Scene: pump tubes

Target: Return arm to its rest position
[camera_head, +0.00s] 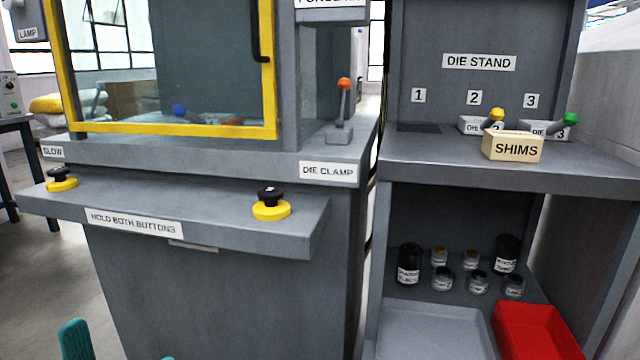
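Two teal fingertips show at the bottom left edge, and I take them as my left gripper (120,349). They stand apart with nothing visible between them, in front of the grey press cabinet (225,290). The rest of this gripper and its arm are cut off by the frame. My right gripper is not in view.
The press has a yellow-framed guard (180,130), black-and-yellow buttons (61,180) (271,205) on a protruding shelf and an orange-knobbed lever (343,95). At right, the die stand (600,178) holds dies, a SHIMS box (513,146), jars, a grey tray (430,335) and a red bin (537,335).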

